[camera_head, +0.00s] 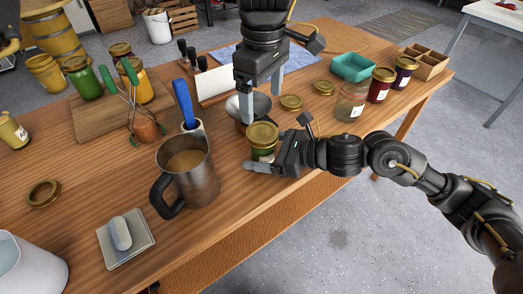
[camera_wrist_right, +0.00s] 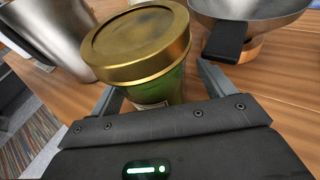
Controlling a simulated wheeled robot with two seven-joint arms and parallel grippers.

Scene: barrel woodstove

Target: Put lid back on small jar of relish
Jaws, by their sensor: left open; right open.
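The small relish jar (camera_head: 262,153) holds green contents and stands upright near the table's front edge. A gold lid (camera_head: 262,134) sits on its mouth; I cannot tell whether it is fully seated. In the right wrist view the jar (camera_wrist_right: 166,88) and lid (camera_wrist_right: 138,42) are between my right gripper's fingers. My right gripper (camera_head: 268,151) is open, low around the jar from the right, with a visible gap beside at least one finger. My left gripper (camera_head: 261,96) is open and points down above and behind the jar, over the metal funnel, with nothing seen between its fingers.
A steel pitcher (camera_head: 197,180) stands left of the jar. The metal funnel (camera_head: 262,104) is just behind it. Another lid (camera_head: 43,193) lies at far left. The front edge is close.

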